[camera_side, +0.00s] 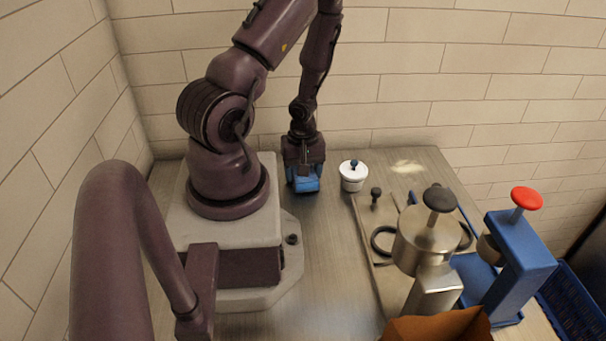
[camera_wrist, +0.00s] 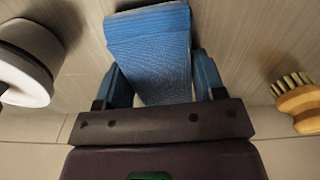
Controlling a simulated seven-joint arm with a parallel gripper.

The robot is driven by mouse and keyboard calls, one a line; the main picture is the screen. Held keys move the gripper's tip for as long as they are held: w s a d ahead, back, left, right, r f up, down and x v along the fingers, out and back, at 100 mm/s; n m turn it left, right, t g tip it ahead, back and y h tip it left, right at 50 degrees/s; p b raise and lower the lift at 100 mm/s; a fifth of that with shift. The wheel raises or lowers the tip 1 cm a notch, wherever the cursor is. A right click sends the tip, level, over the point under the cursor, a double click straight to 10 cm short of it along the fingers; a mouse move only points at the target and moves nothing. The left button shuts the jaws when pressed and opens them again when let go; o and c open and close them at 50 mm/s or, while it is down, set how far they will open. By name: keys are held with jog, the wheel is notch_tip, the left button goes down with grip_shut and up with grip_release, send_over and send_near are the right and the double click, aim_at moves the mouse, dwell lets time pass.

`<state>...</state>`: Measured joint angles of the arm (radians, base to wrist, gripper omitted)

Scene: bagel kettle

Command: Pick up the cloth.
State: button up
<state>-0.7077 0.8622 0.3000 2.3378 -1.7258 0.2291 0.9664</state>
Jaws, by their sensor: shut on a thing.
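The cloth (camera_wrist: 150,45) is blue, with a woven texture, and looks folded into a thick pad. In the wrist view it lies between the two blue fingers of my gripper (camera_wrist: 156,78) and reaches out beyond them. My gripper is shut on it. In the side view my gripper (camera_side: 304,172) points down at the back of the table, and blue shows at its lower end; cloth and fingers are hard to tell apart there. I cannot tell whether the cloth touches the table.
A white lidded pot (camera_side: 353,180) with a dark blue knob stands close to the right of my gripper. A wooden brush (camera_wrist: 298,106) shows at the right of the wrist view. A metal press (camera_side: 423,240) and a blue press (camera_side: 517,265) stand at front right. The front-middle table (camera_side: 335,265) is clear.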

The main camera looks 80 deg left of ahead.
jog(key=shift+r, duration=0.15)
jog(key=shift+r, duration=4.9)
jog(key=shift+o, duration=0.3)
